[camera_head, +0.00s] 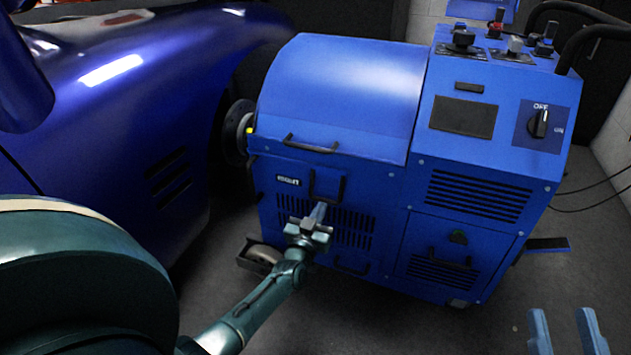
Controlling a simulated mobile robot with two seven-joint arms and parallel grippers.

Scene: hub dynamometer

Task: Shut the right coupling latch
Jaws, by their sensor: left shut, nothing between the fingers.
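A blue dynamometer unit (340,85) stands beside a dark blue car (110,110). On its front panel is a black U-shaped bar (342,190) that looks like a latch handle; I cannot tell whether it is the right coupling latch or whether it is shut. My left gripper (320,210) is shut and empty, with its fingertips at the lower part of this bar. Whether they touch it I cannot tell. My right gripper (566,320) shows at the bottom right edge, its two fingers apart, far from the bar. The car's hub (237,130) meets the unit's left side.
Another black handle (310,144) sits on the unit's curved cover above the bar. A control panel with an OFF/ON knob (540,123) is at the right. The floor in front is clear.

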